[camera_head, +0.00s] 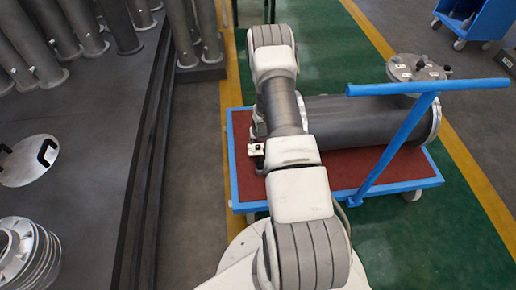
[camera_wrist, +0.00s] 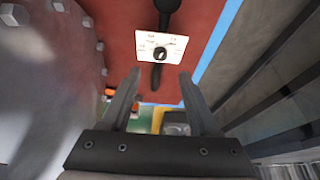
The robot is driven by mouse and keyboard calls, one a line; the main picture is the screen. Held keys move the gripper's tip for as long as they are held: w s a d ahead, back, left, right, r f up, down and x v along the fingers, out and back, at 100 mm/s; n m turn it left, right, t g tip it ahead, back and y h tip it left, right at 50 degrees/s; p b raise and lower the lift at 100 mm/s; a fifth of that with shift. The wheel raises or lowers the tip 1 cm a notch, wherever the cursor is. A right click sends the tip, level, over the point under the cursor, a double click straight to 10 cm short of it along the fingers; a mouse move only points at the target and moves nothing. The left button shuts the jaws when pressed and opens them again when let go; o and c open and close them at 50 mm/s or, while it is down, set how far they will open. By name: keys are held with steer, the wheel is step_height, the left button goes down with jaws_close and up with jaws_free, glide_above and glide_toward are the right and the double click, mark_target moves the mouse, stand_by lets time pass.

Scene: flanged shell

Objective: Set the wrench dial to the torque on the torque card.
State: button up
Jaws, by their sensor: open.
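In the wrist view, a pale plate with small markings (camera_wrist: 144,40) lies over the red surface, with a round black-and-white dial knob (camera_wrist: 160,54) at its lower middle. A black bar, seemingly the wrench (camera_wrist: 167,6), shows above the plate and again below it. My gripper (camera_wrist: 160,72) is open, its two fingers apart on either side below the dial and apparently not touching it. The markings and dial setting are too small to read. I cannot make out a separate torque card. In the head view, my arm hides much of the area around the gripper.
The grey shell (camera_head: 365,122) lies on the cart's red deck (camera_head: 375,172), beside my arm. The blue push handle (camera_head: 400,137) rises at the right. A bolted grey flange (camera_wrist: 45,75) fills the wrist view's left. A dark platform (camera_head: 95,150) with pipes stands left.

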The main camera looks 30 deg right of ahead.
mark_target(258, 146)
steer(key=b+x, duration=0.2)
steer(key=x, duration=0.6)
steer(key=shift+b, duration=0.35)
jaws_close()
